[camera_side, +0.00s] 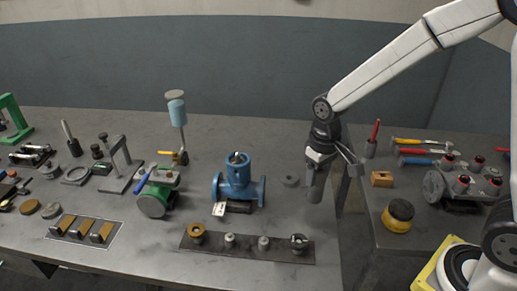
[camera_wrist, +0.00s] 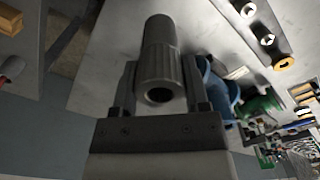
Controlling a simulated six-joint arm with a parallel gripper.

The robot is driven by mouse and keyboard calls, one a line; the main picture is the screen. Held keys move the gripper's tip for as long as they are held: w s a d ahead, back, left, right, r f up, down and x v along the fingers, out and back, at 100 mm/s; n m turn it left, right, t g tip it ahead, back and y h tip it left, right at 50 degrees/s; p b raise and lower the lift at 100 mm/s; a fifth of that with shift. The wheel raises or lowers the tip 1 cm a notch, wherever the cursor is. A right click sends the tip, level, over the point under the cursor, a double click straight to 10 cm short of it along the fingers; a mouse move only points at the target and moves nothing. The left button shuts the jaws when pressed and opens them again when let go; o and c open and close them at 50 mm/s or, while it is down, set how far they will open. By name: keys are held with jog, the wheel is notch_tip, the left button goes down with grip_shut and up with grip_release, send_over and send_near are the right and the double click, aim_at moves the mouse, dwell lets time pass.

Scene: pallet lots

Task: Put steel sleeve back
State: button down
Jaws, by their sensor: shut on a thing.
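My gripper (camera_side: 320,166) is shut on a grey steel sleeve (camera_side: 315,189), which hangs upright below the jaws, above the right end of the bench. In the wrist view the sleeve (camera_wrist: 160,55) sits between the two fingers, with a ribbed wider part and a dark bore facing the camera. A dark strip (camera_side: 215,249) at the front bears a brass ring (camera_side: 197,231), two small grey pieces (camera_side: 263,243) and a dark metal fitting (camera_side: 299,242).
A blue valve body (camera_side: 238,181) stands left of my gripper, with a green valve (camera_side: 157,194) beyond it. A gap separates this bench from the right bench, which holds a yellow-black round item (camera_side: 398,215) and hammers. Bare bench lies between the strip and the sleeve.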

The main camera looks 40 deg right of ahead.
jog(key=w+f, duration=0.6)
jog(key=w, duration=0.1)
jog(key=shift+a+f, duration=0.15)
jog(key=shift+f, duration=0.1)
jog(key=shift+w+f, duration=0.1)
jog(key=shift+w, duration=0.1)
jog(key=shift+w+f, duration=0.15)
jog(key=shift+f, duration=1.6)
jog(key=shift+f, duration=0.1)
jog(key=shift+c, duration=0.4)
grip_release()
